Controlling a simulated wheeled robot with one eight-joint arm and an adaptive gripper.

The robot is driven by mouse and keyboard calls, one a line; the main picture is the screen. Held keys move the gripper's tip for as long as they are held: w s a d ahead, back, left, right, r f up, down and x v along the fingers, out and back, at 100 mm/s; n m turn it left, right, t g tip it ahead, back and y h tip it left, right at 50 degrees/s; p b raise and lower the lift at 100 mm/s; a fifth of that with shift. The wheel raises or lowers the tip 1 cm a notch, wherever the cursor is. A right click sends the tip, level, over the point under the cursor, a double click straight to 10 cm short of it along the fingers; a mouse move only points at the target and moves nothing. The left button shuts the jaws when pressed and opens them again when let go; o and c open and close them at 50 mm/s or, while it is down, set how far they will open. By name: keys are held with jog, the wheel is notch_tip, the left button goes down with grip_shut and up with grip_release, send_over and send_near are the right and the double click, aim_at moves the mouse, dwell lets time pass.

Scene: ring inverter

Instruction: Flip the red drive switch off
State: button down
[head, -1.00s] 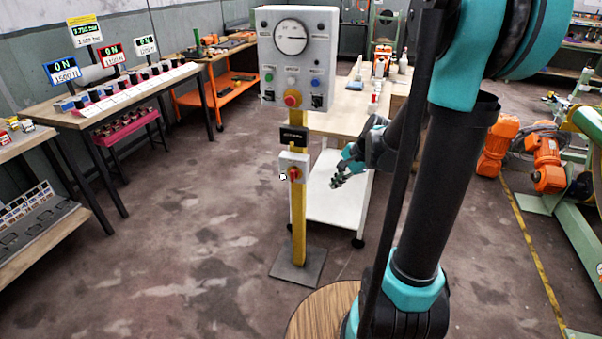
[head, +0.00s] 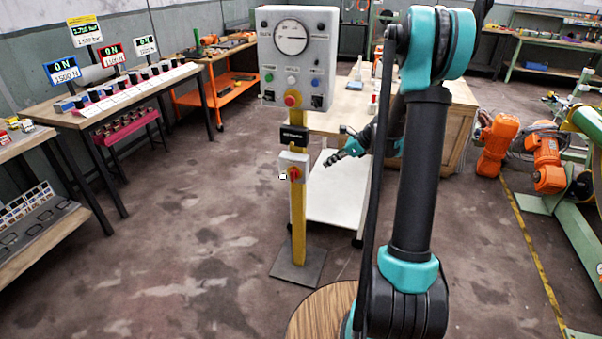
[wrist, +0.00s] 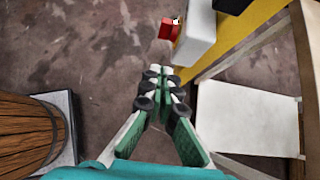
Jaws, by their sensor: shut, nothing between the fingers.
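The red drive switch (head: 294,173) is a red knob on a small light-grey box (head: 301,161), low on a yellow post (head: 299,225). In the wrist view the red switch (wrist: 169,29) sticks out from the left side of the pale box (wrist: 194,35), just beyond the fingertips. My gripper (head: 333,160) is to the right of the switch in the head view, apart from it. In the wrist view my gripper (wrist: 160,72) is shut and empty, its green fingers meeting at the tips. The switch's exact position is too small to read.
A grey control panel (head: 316,45) with a dial and a red button tops the post above the switch. A white-shelved cart (head: 335,205) stands behind the post. A wooden round top (wrist: 25,133) is at left in the wrist view. The floor left of the post is clear.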

send_near(294, 176)
notch_tip(294, 176, down, 4)
jog(key=shift+w+a+f, duration=0.1)
jog(key=shift+w+a, duration=0.05)
jog(key=shift+a, duration=0.45)
jog(key=shift+w+a, duration=0.15)
jog(key=shift+a, duration=0.4)
jog(key=shift+w+a, duration=0.3)
jog(key=shift+a, duration=0.45)
